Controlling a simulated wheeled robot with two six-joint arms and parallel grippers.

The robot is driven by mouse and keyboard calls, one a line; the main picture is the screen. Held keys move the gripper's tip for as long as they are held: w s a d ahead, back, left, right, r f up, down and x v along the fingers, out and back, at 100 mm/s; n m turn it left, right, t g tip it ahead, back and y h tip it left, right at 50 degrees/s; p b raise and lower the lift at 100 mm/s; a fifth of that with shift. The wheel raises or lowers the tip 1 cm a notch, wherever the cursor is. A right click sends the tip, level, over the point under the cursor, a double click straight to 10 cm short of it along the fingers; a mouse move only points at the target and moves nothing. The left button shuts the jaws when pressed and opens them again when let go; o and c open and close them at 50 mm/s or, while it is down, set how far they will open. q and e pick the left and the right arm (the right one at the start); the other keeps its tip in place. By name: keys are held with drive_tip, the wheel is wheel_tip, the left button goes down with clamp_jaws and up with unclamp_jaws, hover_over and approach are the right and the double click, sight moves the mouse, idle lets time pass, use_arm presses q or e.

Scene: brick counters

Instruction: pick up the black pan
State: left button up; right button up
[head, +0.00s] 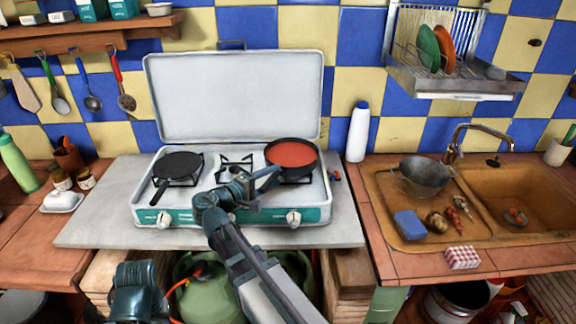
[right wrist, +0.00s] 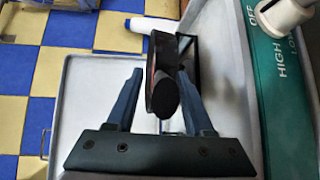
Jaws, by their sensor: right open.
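A flat black pan (head: 179,165) sits on the left burner, its handle toward the front left. A second dark pan with a red inside (head: 291,155) sits on the right burner. My right gripper (head: 268,182) is at the front left of this red-inside pan. In the right wrist view, the dark handle (right wrist: 164,98) stands between the two open blue fingers of my right gripper (right wrist: 160,92), with a gap on each side. The gripper hides most of that handle in the head view. My left gripper's fingers are not seen.
The camp stove (head: 237,214) has its white lid (head: 236,95) raised behind the burners. A white bottle (head: 358,132) stands right of it. The sink (head: 388,212) at the right holds a metal colander (head: 424,177). Utensils hang on the left wall.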

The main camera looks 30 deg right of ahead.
drive_tip(key=shift+w+d, duration=0.1)
drive_tip(key=shift+d, duration=0.2)
clamp_jaws()
idle(1.3)
